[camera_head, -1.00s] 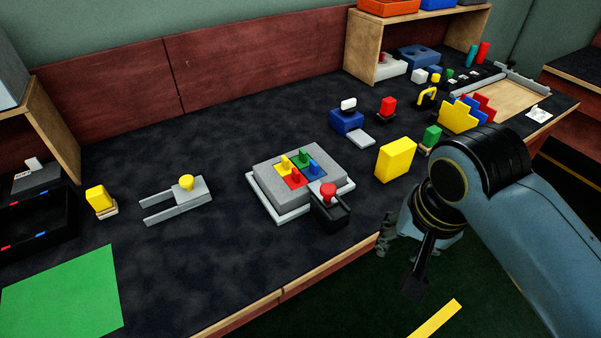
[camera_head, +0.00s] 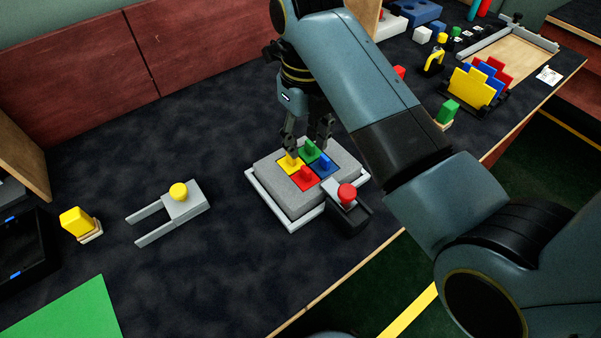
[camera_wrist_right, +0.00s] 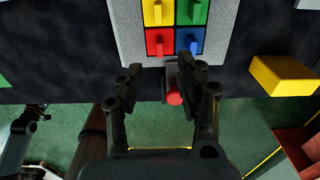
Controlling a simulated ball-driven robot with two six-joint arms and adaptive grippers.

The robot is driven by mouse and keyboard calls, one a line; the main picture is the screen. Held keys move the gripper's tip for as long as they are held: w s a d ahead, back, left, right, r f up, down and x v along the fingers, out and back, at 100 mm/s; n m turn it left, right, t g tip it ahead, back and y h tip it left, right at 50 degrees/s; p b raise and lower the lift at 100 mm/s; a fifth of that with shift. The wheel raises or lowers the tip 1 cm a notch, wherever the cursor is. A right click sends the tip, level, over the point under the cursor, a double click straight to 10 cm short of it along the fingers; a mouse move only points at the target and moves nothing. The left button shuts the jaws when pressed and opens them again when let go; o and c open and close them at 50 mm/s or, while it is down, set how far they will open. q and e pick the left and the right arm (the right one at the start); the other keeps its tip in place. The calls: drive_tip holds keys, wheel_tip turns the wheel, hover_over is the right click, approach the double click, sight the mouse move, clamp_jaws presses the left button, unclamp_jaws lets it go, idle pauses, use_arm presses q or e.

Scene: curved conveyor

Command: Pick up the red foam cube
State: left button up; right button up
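A red piece with a raised tab (camera_head: 306,178) sits in the grey block (camera_head: 284,199), grouped with a yellow, a green and a blue piece. I take it to be the red foam cube. It also shows in the right wrist view (camera_wrist_right: 159,47), just beyond the fingertips. My right gripper (camera_head: 308,142) hangs over the back of the grey block with its fingers apart. In the right wrist view the open gripper (camera_wrist_right: 158,76) holds nothing. Dark parts at that view's left edge look like my left gripper (camera_wrist_right: 30,118); its fingers are unclear.
A dark box with a red button (camera_head: 347,194) stands against the block's front right. A grey fork-shaped fixture (camera_head: 183,208) with a yellow knob lies to the left. A yellow block (camera_wrist_right: 283,75) is right of the grey block in the wrist view. Dark tabletop between them is clear.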

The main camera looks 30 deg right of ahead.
sight(306, 169)
wheel_tip(306, 169, down, 3)
drive_tip(key=shift+r, duration=0.2)
drive_tip(key=shift+f, duration=0.3)
drive_tip(key=f, duration=0.4)
drive_tip(key=shift+s+f, duration=0.2)
drive_tip(key=shift+f, duration=0.3)
drive_tip(key=shift+c, duration=0.4)
drive_tip(key=c, duration=0.5)
clamp_jaws()
use_arm(q)
drive_tip(key=shift+s+f, duration=0.2)
drive_tip(key=shift+s, duration=0.35)
drive_tip(key=shift+s+f, duration=0.15)
drive_tip(key=shift+s, duration=0.35)
